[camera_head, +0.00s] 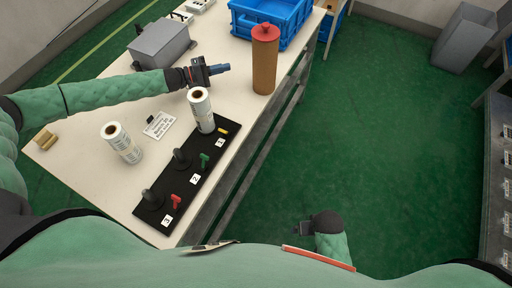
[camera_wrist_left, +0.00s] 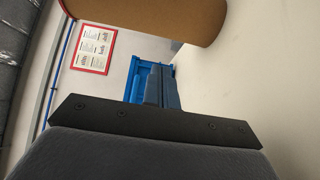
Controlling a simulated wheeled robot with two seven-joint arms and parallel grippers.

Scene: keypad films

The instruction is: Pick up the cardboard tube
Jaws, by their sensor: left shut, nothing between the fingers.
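The cardboard tube (camera_head: 264,70) stands upright on the table near its right edge. It is brown with a red cap (camera_head: 265,32) on top. My left gripper (camera_head: 227,68) is to the left of the tube, apart from it, with its blue fingers shut and empty, pointing toward it. In the left wrist view the tube (camera_wrist_left: 165,18) fills part of the top edge, and the shut fingers (camera_wrist_left: 162,82) are below it. My right gripper (camera_head: 298,229) hangs low over the floor, away from the table; its fingers are too small to read.
A white printed roll (camera_head: 201,112) stands on the black board (camera_head: 160,216) with pegs and numbered labels. Another roll (camera_head: 124,145) stands to its left. A grey box (camera_head: 160,44) is behind my left arm. A blue crate (camera_head: 295,25) is behind the tube.

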